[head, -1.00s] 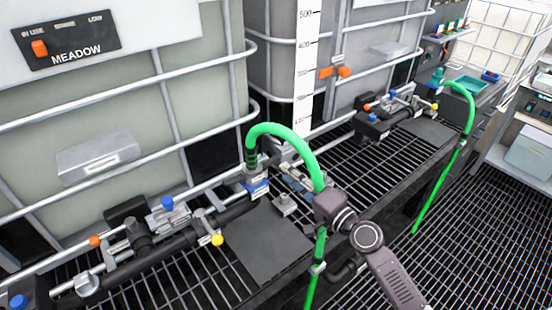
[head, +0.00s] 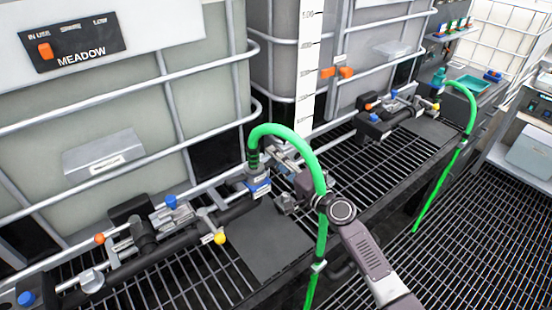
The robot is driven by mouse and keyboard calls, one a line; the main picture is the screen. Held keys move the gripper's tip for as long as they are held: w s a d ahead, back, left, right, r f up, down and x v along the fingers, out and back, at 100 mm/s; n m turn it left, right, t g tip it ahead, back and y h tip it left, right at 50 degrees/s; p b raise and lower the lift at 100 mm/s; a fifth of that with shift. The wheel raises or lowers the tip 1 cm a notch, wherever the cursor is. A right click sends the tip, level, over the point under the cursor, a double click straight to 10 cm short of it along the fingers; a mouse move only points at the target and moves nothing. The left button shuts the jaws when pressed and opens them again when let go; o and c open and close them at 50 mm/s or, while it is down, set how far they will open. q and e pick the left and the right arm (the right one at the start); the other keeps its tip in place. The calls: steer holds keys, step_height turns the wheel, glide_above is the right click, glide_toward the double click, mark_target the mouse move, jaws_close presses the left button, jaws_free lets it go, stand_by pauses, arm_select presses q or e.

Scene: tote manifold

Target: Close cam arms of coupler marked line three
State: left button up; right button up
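A green hose (head: 290,133) arches up and ends in a grey coupler (head: 255,172) with a blue band. A small label on the coupler is too small to read, so I cannot tell its line number. The coupler stands upright at the right end of the dark pipe in front of the MEADOW tank. My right gripper (head: 284,156) is just right of the coupler, partly behind the hose. Its fingers point up and left, and I cannot tell their opening or any contact. The cam arms are not clearly visible. My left gripper is out of view.
A manifold pipe with a blue knob (head: 170,202), yellow knob (head: 219,238) and orange knob (head: 99,239) runs along the left. A flat dark plate (head: 262,243) lies on the grating. A second green hose (head: 461,93) stands at the right.

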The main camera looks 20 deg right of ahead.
mark_target(268, 163)
jaws_close()
steer(key=shift+a+r+n+b, duration=0.1)
steer(key=shift+r+n+b, duration=0.2)
steer(key=shift+n, duration=0.6)
steer(key=n, duration=0.2)
steer(key=shift+s+a+r+n+b, duration=0.1)
steer(key=shift+a+r+n+b, duration=0.1)
steer(key=shift+r+n+b, duration=0.15)
steer(key=n, duration=0.1)
steer(key=a+r+n, duration=0.1)
steer(key=n, duration=0.1)
steer(key=shift+s+n, duration=0.2)
steer(key=shift+n, duration=0.05)
steer(key=shift+s+a+r+n+p, duration=0.1)
steer(key=shift+a+n+p, duration=0.1)
steer(key=shift+n, duration=0.45)
steer(key=shift+s+a+r+n+p, duration=0.15)
steer(key=shift+n+p, duration=0.1)
steer(key=shift+n, duration=0.45)
steer(key=shift+w+a+r+n+p, duration=0.1)
steer(key=shift+a+n+p, duration=0.1)
steer(key=shift+n, duration=0.45)
jaws_free()
